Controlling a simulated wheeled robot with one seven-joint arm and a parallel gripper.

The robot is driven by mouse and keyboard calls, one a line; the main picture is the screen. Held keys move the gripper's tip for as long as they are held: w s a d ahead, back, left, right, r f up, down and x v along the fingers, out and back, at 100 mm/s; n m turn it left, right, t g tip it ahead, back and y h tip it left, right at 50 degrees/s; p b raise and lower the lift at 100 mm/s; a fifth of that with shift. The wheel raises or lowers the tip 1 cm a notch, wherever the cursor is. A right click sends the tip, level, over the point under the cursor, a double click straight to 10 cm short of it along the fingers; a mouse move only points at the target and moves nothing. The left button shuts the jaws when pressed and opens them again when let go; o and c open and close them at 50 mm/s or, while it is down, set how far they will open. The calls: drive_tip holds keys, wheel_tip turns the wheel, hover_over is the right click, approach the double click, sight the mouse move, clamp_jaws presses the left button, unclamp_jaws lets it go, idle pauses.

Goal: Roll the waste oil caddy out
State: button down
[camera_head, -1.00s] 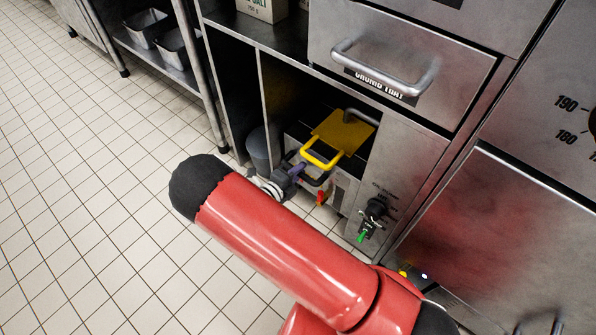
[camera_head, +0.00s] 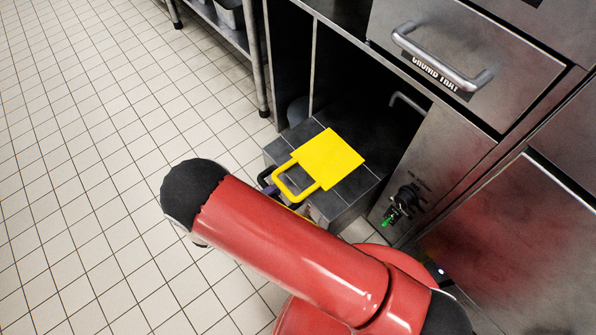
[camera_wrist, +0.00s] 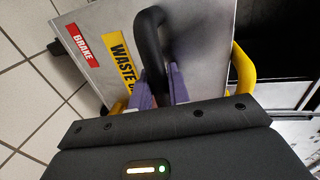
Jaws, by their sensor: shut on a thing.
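The waste oil caddy (camera_head: 350,196) is a grey box with a yellow plate and yellow loop on top. It stands partly out of the open bay under the crumb tray drawer. In the wrist view the caddy's front (camera_wrist: 92,68) carries a yellow "WASTE" label (camera_wrist: 122,62) and a red "BRAKE" label (camera_wrist: 82,46). My gripper (camera_wrist: 166,92) has its purple fingers shut on the caddy's black handle (camera_wrist: 150,40). In the head view my red arm hides most of the gripper and the caddy's lower front.
The crumb tray drawer (camera_head: 425,62) is shut above the bay. A valve with a green tip (camera_head: 402,205) is on the panel right of the caddy. A grey bin (camera_head: 298,110) stands behind it. A rack leg (camera_head: 262,80) is at the left. The tiled floor (camera_head: 80,200) is clear.

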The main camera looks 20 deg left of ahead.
drive_tip(key=f+b+v, duration=0.1)
drive_tip(key=f+v, duration=0.1)
drive_tip(key=v, duration=0.7)
drive_tip(key=shift+s+a, duration=0.25)
drive_tip(key=shift+s, duration=0.15)
drive_tip(key=c, duration=1.4)
unclamp_jaws()
drive_tip(key=shift+o, duration=0.2)
drive_tip(key=shift+r, duration=0.1)
drive_tip(key=v, duration=0.7)
drive_tip(key=shift+s+a, duration=0.25)
drive_tip(key=shift+s, duration=0.05)
